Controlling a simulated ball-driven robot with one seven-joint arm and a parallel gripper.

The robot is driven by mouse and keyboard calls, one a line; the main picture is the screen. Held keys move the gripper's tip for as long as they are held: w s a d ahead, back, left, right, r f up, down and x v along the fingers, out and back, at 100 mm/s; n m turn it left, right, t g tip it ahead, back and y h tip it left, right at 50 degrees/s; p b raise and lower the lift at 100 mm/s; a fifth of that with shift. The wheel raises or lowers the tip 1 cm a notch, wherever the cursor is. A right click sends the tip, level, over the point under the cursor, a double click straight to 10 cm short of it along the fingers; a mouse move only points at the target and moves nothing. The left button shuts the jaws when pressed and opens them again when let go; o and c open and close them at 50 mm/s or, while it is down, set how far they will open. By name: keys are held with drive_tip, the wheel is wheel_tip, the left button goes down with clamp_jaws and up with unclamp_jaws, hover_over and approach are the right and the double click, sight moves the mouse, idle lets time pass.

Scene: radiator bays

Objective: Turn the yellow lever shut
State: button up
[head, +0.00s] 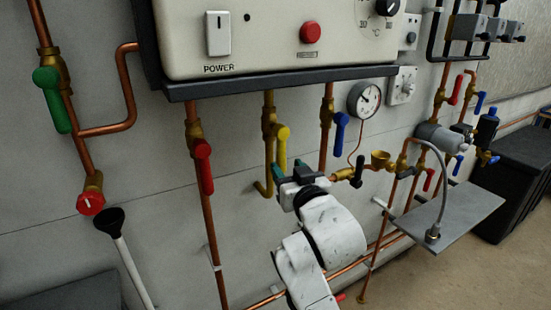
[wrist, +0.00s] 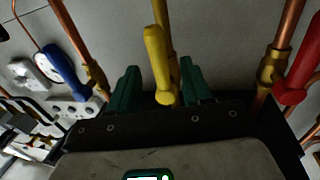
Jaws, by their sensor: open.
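The yellow lever (head: 282,148) hangs down from its brass valve on a yellow pipe under the boiler, roughly in line with that pipe. My gripper (head: 290,170) is at its lower end, with green fingers. In the wrist view the yellow lever (wrist: 157,62) reaches in between the two spread green fingers of my gripper (wrist: 160,88). A gap shows on each side of the lever, so the fingers look apart from it. My gripper is open and holds nothing.
A red lever (head: 203,165) hangs to the left and a blue lever (head: 340,132) to the right. The boiler (head: 270,70) is overhead.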

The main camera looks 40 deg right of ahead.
sight(282, 161)
drive_tip(key=x, duration=0.6)
drive_tip(key=shift+d+p, duration=0.1)
drive_tip(key=shift+p, duration=0.2)
clamp_jaws()
